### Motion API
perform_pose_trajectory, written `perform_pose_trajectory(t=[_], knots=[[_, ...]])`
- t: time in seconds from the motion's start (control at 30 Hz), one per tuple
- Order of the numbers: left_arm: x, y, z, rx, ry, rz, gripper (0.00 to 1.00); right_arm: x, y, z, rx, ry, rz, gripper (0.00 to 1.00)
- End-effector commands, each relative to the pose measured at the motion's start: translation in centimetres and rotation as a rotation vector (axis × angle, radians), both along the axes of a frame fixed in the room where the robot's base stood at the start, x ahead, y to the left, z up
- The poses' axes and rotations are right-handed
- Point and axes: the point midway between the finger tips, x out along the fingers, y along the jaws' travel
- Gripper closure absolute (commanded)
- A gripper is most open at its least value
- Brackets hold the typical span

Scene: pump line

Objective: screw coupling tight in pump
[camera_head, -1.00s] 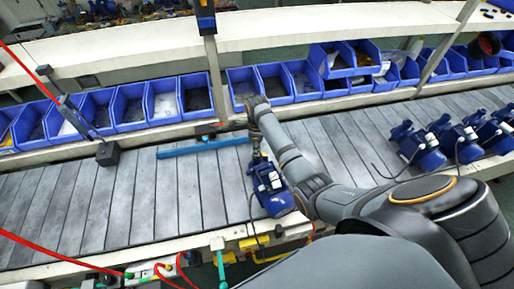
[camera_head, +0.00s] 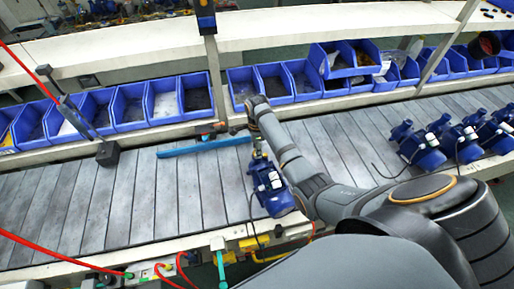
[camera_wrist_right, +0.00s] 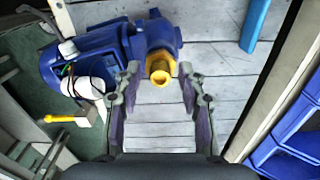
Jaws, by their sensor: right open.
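The blue pump (camera_head: 270,190) stands near the front edge of the slatted conveyor in the head view. It also fills the upper left of the right wrist view (camera_wrist_right: 95,52). A brass-yellow coupling (camera_wrist_right: 160,69) sits at the pump's port, its round open end facing the camera. My right gripper (camera_wrist_right: 160,82) is open, with one finger on each side of the coupling near the fingertips. I cannot tell if either finger touches it. In the head view this gripper is small and partly hidden by my arm. My left gripper is not in view.
Several more blue pumps (camera_head: 424,150) stand on the conveyor at the right. A blue bar (camera_head: 205,146) lies across the slats behind the pump. Blue bins (camera_head: 163,101) line the back. The conveyor's left part (camera_head: 110,205) is clear.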

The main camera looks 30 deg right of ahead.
Motion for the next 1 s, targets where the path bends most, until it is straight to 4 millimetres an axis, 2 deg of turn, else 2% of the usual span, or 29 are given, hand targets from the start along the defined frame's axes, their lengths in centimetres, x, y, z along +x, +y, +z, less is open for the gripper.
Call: perform_pose_trajectory(t=[0.2, 0.47, 0.7, 1.0], knots=[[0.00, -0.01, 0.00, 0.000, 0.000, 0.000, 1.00, 0.00, -0.01, 0.00, 0.000, 0.000, 0.252, 0.59], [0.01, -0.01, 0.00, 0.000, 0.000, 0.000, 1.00, 0.01, -0.01, 0.00, 0.000, 0.000, 0.270, 0.59], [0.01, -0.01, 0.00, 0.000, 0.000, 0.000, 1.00, 0.01, -0.01, 0.00, 0.000, 0.000, 0.540, 0.59], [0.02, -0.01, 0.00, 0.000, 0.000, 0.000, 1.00, 0.01, -0.01, 0.00, 0.000, 0.000, 0.579, 0.59]])
